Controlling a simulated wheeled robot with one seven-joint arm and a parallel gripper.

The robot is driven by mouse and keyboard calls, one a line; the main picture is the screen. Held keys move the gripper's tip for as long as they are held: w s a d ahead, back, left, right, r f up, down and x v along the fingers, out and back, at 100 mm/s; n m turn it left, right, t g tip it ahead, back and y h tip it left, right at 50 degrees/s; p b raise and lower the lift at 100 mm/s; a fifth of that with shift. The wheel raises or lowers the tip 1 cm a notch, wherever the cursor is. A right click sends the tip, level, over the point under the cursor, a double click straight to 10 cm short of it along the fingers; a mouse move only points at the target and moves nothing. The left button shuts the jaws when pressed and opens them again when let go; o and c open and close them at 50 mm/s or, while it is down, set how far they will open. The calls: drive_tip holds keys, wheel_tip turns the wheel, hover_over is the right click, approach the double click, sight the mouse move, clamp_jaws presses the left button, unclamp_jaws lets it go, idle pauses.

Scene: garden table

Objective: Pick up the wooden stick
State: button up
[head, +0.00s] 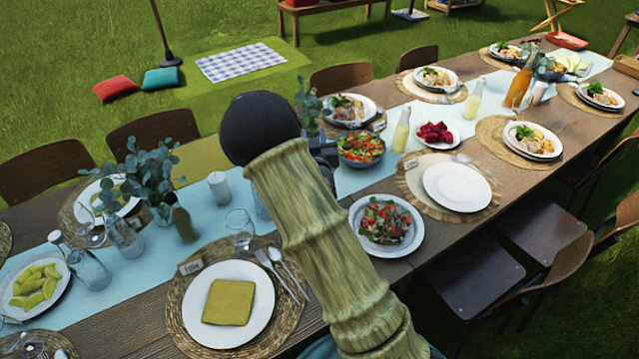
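I cannot make out a loose wooden stick on the visible part of the table (130,325). A thick, ringed, wood-patterned link with a dark round end rises from the bottom middle; it looks like part of my own arm. It hides part of the table behind it. Small dark parts show just right of its upper end, but I cannot tell what they are. I see no gripper fingers, and nothing visibly held.
The table is crowded with plates, bottles and glasses. A white plate with a yellow-green napkin (229,302) and a salad plate (387,226) flank the arm. An empty white plate (458,187) lies to the right. Chairs (478,284) line both sides; grass lies beyond.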

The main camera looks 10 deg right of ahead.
idle(0.4)
clamp_jaws()
drive_tip(key=shift+r, duration=0.1)
wheel_tip(320, 180, up, 28)
drive_tip(key=shift+b, duration=0.3)
idle(0.7)
